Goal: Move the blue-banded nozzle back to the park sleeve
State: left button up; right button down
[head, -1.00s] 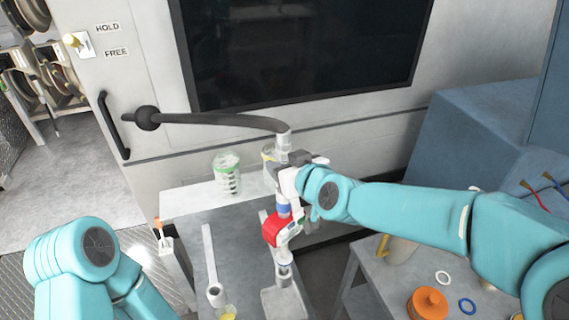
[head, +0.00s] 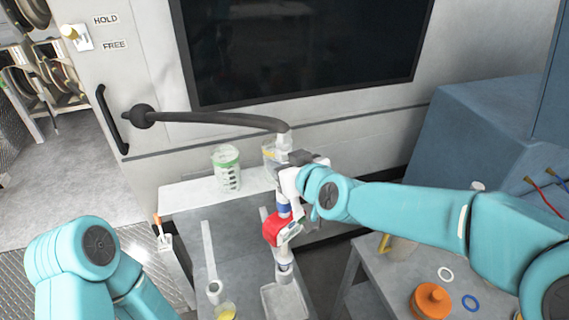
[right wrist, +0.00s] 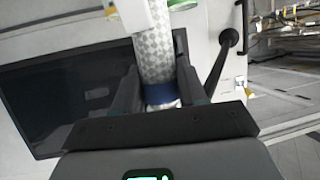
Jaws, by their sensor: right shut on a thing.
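The blue-banded nozzle hangs upright in the head view; its blue band (head: 284,209) sits above a red body (head: 274,230). My right gripper (head: 287,178) is shut on the nozzle's upper part, under the hose end. In the right wrist view the fingers (right wrist: 160,88) stand on both sides of a silver patterned shaft with the blue band (right wrist: 160,94). The nozzle's lower end (head: 284,256) is over or in a pale round fitting (head: 284,273), perhaps the park sleeve; I cannot tell whether it is inserted. My left gripper is out of view.
An upright-ended pale bar (head: 209,250) lies left of the nozzle. An orange container (head: 431,301) and rings (head: 470,302) lie on the right table.

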jog(key=shift+w+f+b, duration=0.15)
jog(key=shift+f+b, duration=0.95)
jog(key=shift+f, duration=0.15)
jog(key=shift+f+b, duration=1.35)
jog(key=shift+f, duration=0.3)
